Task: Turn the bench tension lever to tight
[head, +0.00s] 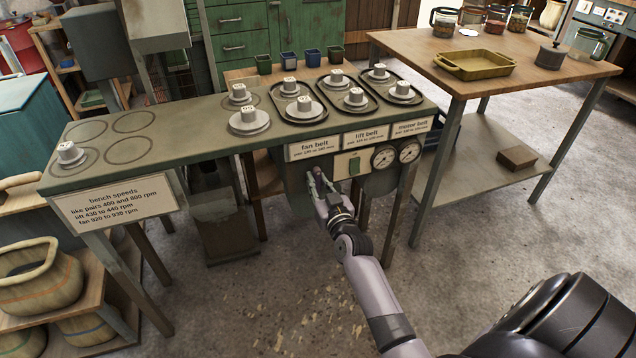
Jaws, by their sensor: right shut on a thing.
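The green-topped bench (205,148) runs across the left and middle of the head view. My right gripper (318,186) is at the dark front panel under the "fan belt" label, left of two round gauges. It is shut on a small part there, which I take to be the tension lever. The fingers cover most of that part, so its setting cannot be read. My left gripper is not in view.
Several pulleys with numbered cubes stand on the bench and its dark trays. A sign on bench speeds (115,204) hangs at the front left. A wooden table (500,50) with a yellow tray (474,65) stands at the right. The floor before the bench is open.

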